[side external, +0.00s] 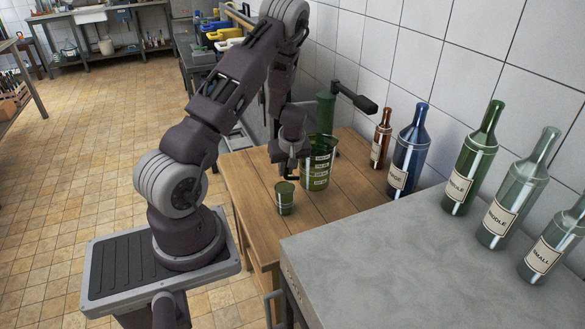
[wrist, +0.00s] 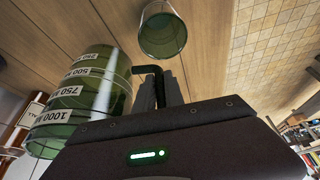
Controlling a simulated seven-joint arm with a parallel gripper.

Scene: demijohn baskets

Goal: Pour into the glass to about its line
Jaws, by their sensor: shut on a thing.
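A green, see-through measuring jug (side external: 319,168) with white volume labels stands upright on the wooden table; it fills the left of the wrist view (wrist: 90,98). The small green glass (side external: 285,199) stands apart from it, nearer the table's front left edge, and shows at the top of the wrist view (wrist: 162,36). No line on the glass can be made out. My gripper (side external: 291,172) is beside the jug, above and behind the glass. It is shut on a dark hooked piece (wrist: 148,69) that looks like the jug's handle; where it joins the jug is unclear.
A green cylinder (side external: 325,110) with a black lever (side external: 356,98) rises behind the jug. A brown bottle (side external: 381,140) and a blue bottle (side external: 408,150) stand to the right. Several labelled bottles line the grey worktop (side external: 400,240). Bare table lies right of the glass.

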